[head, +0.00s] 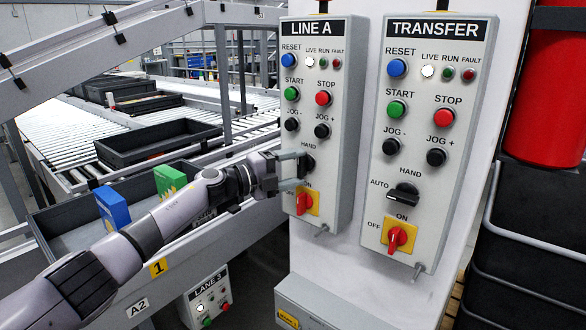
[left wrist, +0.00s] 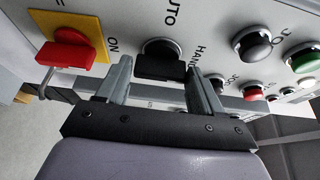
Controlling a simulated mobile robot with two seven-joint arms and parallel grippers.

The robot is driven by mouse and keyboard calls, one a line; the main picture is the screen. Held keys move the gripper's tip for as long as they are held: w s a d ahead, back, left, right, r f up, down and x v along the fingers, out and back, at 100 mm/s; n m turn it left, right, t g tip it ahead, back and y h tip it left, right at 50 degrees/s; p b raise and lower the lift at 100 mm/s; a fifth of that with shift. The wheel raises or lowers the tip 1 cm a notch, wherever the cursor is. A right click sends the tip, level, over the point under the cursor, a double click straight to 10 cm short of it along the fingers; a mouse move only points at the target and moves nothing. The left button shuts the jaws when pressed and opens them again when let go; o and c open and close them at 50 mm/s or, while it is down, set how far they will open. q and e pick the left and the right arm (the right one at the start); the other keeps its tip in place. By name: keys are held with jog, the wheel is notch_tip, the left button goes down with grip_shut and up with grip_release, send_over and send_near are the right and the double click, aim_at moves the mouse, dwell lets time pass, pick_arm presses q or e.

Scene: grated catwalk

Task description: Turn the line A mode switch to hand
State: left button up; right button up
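The line A panel (head: 325,110) is the left one of two grey panels. Its black mode switch (head: 307,165) sits below the HAND label, partly hidden by my left gripper. My left gripper (head: 291,170) is at this switch, with its two fingers spread above and below the knob. In the left wrist view, the black knob (left wrist: 160,62) lies between the fingers (left wrist: 163,85), with a small gap on each side. The AUTO and HAND labels show around it. I cannot tell clearly which way the knob points. My right gripper is not in view.
The line A red ON/OFF switch (head: 304,202) on its yellow plate is just below the gripper, and also in the left wrist view (left wrist: 70,52). Jog buttons (head: 291,124) are close above. The TRANSFER panel (head: 430,130) stands to the right. Conveyors with trays (head: 160,140) are behind.

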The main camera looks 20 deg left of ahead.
pick_arm(q)
jog(key=shift+o, duration=1.2)
jog(key=shift+a, duration=0.1)
jog(key=v, duration=0.7)
